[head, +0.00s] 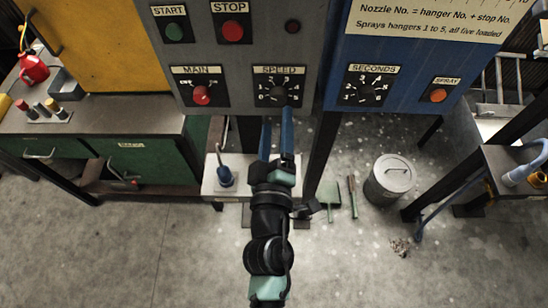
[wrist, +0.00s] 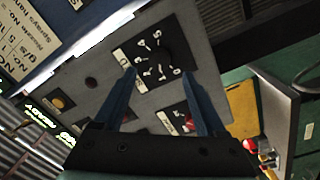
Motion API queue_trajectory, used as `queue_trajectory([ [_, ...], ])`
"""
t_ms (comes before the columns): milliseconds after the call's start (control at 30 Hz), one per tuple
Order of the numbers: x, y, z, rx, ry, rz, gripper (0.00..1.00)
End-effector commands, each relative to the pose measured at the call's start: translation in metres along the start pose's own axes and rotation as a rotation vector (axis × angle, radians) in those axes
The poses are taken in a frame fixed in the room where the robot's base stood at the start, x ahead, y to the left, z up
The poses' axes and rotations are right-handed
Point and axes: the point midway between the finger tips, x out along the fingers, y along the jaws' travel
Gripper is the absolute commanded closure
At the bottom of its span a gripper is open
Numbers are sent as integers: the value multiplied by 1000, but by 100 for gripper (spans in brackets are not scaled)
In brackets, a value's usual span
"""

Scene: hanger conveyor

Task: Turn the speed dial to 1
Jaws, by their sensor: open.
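The speed dial (head: 278,92) is a black knob on a dark plate under a SPEED label, on the grey panel. White numbers and ticks surround it; I cannot tell surely which number its pointer faces. In the wrist view the speed dial (wrist: 168,48) appears turned, beyond my fingertips. My gripper (head: 277,116) is open and empty, its two blue fingers pointing up at the panel just below the dial. In the wrist view my gripper (wrist: 158,73) has its fingers spread wide, with the dial plate between and beyond them. Contact with the dial does not show.
The red MAIN knob (head: 202,95) is left of the dial. The green START button (head: 174,32) and red STOP button (head: 232,31) are above. The SECONDS dial (head: 368,91) and orange SPRAY button (head: 438,95) are on the blue panel at right. A bin (head: 390,181) stands on the floor.

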Motion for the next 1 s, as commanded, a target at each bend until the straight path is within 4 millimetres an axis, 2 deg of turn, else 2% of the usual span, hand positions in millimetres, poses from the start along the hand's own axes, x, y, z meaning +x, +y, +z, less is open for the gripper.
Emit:
queue_trajectory([
  [33, -12, -4, 3, -1, -1, -2, 27],
  [200, -42, -3, 3, 0, -1, -1, 27],
  [400, -66, -2, 2, 0, -1, 0, 27],
  [600, -75, 0, 0, 0, 0, 0, 27],
  [1000, -76, 0, 0, 0, 1, 0, 27],
])
